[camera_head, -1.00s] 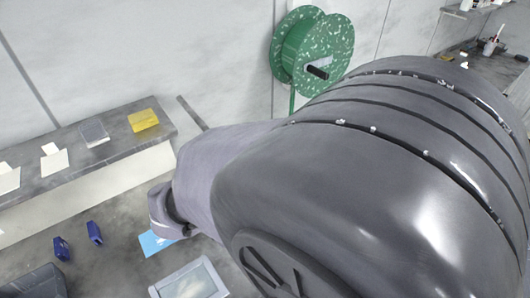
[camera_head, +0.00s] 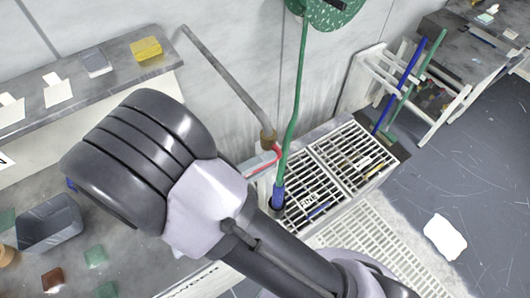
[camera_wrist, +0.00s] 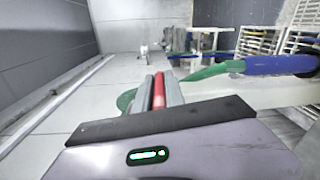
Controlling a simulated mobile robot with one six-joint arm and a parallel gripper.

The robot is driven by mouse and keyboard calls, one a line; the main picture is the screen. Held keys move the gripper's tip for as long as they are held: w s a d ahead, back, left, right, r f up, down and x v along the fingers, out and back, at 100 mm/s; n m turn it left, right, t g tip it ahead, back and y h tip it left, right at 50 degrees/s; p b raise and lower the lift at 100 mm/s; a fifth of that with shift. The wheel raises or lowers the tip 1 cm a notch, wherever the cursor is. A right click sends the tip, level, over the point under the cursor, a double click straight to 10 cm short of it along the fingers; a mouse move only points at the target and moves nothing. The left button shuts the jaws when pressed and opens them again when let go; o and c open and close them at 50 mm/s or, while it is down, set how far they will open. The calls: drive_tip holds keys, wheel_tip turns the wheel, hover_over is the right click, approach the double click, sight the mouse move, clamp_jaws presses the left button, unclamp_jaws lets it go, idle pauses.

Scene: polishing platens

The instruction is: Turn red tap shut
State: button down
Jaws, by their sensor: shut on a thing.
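The red tap's red lever (camera_head: 276,153) sits below the brass fitting (camera_head: 268,137) at the lower end of a grey pipe (camera_head: 225,72). My gripper (camera_head: 262,166) reaches it from the left, with my arm hiding part of the gripper. In the wrist view the red lever (camera_wrist: 158,92) lies between the two grey fingers of my gripper (camera_wrist: 160,86), which are shut on it. The tap's outlet is hard to make out.
A green hose (camera_head: 297,95) with a blue nozzle (camera_head: 278,196) hangs close right of the tap, over a grated sink (camera_head: 335,166). A ledge with a yellow block (camera_head: 146,48) is at left. A white rack (camera_head: 405,85) stands at right.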

drive_tip(key=shift+f+t+h, duration=0.2)
drive_tip(key=shift+t+h, duration=0.1)
drive_tip(key=shift+h, duration=0.1)
idle(0.3)
drive_tip(key=c, duration=1.4)
unclamp_jaws()
drive_tip(key=shift+d, duration=0.1)
drive_tip(key=p+v, duration=0.3)
drive_tip(key=v, duration=1.4)
drive_tip(key=shift+a, duration=0.2)
